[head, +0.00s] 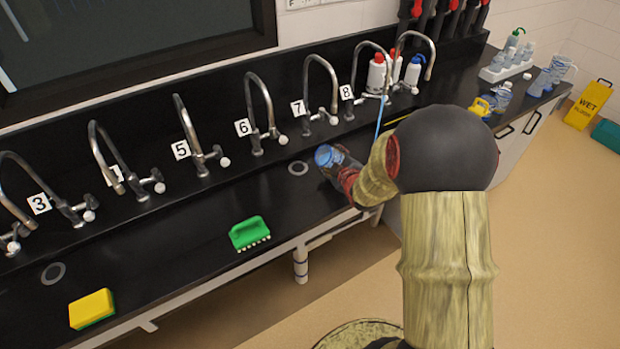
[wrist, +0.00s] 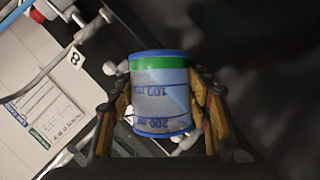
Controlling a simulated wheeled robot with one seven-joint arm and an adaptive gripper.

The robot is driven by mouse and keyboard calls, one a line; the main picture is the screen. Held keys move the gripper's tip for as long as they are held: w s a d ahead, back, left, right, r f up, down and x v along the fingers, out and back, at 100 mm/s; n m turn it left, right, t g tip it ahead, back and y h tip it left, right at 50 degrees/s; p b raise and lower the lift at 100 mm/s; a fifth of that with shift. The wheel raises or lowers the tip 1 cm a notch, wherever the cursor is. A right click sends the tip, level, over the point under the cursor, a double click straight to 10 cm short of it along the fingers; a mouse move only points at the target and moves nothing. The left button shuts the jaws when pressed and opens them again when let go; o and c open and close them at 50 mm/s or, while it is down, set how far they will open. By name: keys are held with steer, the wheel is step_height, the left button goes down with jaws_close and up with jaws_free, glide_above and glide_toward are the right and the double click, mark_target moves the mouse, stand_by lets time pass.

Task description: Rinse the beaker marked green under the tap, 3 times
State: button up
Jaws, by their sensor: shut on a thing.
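My gripper (head: 333,166) is shut on a clear beaker with a blue rim (head: 326,155), held above the black bench near a round drain. In the wrist view the beaker (wrist: 160,100) shows a green band and volume marks, and sits between both fingers (wrist: 160,108). Tap 8 (head: 353,60) is a curved steel tap behind. A thin pale-blue line (head: 379,118), looking like running water, hangs below its spout. The beaker is left of this line in the head view. My arm hides the line's lower end. I cannot tell whether the beaker holds liquid.
Other numbered taps, such as tap 7 (head: 320,58), stand in a row leftward. A green brush (head: 250,232) and a yellow sponge (head: 91,309) lie on the bench. Bottles (head: 376,72) stand behind tap 8. A drain (head: 298,168) is left of the beaker.

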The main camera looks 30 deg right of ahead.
steer(key=shift+f+n+h+b, duration=0.2)
steer(key=shift+n+h+b, duration=0.1)
steer(key=shift+b, duration=0.3)
steer(key=shift+a+r+n+h, duration=0.15)
steer(key=shift+r+n+h, duration=0.7)
steer(key=shift+n, duration=0.35)
stand_by(1.4)
steer(key=shift+a+f+n+t+h+b, duration=0.4)
steer(key=shift+a+n+b, duration=0.25)
steer(key=shift+b, duration=0.95)
steer(key=shift+w+a+r+n+t+h+b, duration=0.1)
steer(key=shift+a+r+n+t+h+b, duration=0.25)
steer(key=shift+r+n+h+b, duration=0.4)
stand_by(1.0)
steer(key=shift+f+y, duration=0.15)
steer(key=shift+y, duration=0.15)
